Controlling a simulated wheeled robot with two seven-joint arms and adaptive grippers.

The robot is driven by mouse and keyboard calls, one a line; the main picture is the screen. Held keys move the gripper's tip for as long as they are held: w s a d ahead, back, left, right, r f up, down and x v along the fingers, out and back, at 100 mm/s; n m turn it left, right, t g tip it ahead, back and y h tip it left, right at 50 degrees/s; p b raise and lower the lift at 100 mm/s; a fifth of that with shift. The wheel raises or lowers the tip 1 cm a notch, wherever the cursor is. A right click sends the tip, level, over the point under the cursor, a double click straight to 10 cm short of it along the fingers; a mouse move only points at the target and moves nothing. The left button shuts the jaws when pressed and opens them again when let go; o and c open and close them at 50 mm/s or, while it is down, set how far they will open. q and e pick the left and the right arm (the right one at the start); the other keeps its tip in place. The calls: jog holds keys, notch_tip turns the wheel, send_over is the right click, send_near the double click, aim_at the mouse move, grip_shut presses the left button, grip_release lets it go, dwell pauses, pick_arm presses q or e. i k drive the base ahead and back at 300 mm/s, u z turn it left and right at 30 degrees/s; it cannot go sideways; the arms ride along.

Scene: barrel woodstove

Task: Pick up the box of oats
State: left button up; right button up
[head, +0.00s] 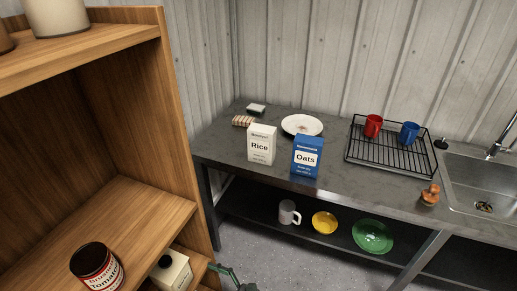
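The box of oats (307,157) is blue with a white label reading "Oats". It stands upright near the front edge of the grey counter (225,147). A white box of rice (262,144) stands upright just left of it, with a narrow gap between them.
A plate (302,125) lies behind the boxes. A black rack (388,158) with red and blue mugs is to the right, before the sink (480,186). A wooden shelf (140,212) fills the left.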

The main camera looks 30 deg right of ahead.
aim_at(307, 150)
jog(key=z, duration=1.4)
